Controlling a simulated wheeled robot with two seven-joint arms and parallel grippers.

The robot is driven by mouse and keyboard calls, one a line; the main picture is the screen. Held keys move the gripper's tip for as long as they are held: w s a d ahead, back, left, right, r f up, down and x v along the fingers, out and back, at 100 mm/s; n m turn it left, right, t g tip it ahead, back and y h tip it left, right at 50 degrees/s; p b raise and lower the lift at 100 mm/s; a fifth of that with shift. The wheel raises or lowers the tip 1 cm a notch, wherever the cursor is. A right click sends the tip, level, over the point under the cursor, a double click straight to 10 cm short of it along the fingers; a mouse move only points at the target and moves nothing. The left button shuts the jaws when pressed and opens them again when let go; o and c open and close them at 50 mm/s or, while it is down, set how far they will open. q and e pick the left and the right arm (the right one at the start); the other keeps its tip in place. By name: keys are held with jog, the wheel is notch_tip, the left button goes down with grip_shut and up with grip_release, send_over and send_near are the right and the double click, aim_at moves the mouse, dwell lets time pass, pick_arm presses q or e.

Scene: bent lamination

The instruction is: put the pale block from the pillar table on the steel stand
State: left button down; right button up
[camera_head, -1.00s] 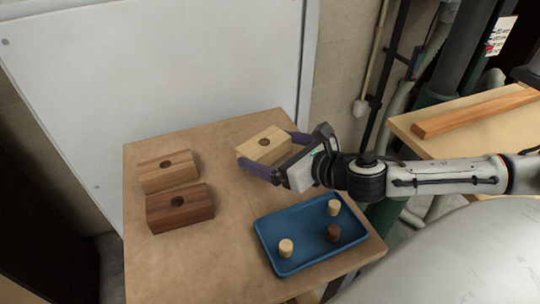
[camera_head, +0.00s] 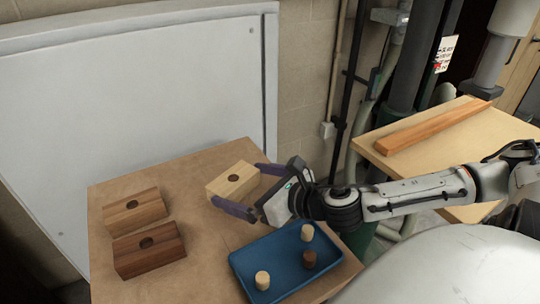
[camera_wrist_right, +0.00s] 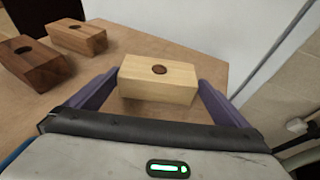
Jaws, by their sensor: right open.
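The pale block (camera_head: 233,181), with a dark round spot on top, sits on the brown table (camera_head: 205,255) near its back edge. In the right wrist view the pale block (camera_wrist_right: 158,80) lies between the two purple fingers. My right gripper (camera_head: 245,187) is open around it, one finger at each end. A small gap shows at the fingers, and I cannot tell whether either touches the block. The steel stand cannot be made out. My left gripper is not in view.
A mid-brown block (camera_head: 134,212) and a dark brown block (camera_head: 149,249) stand at the left. A blue tray (camera_head: 238,268) with short pegs lies at the front right. A second table (camera_head: 440,175) bears a long wooden bar (camera_head: 435,127). A white panel (camera_head: 120,110) rises behind.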

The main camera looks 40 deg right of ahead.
aim_at(243, 185)
jog(key=p+v, duration=0.2)
jog(key=v, duration=0.2)
jog(key=shift+s+a+r, duration=0.1)
jog(key=shift+s+r, duration=0.1)
jog(key=shift+s, duration=0.15)
jog(key=p+v, duration=0.4)
jog(key=shift+s+r, duration=0.15)
jog(key=shift+s, duration=0.2)
jog(key=shift+s+r+p, duration=0.1)
jog(key=shift+s+p, duration=0.2)
jog(key=shift+s, duration=0.2)
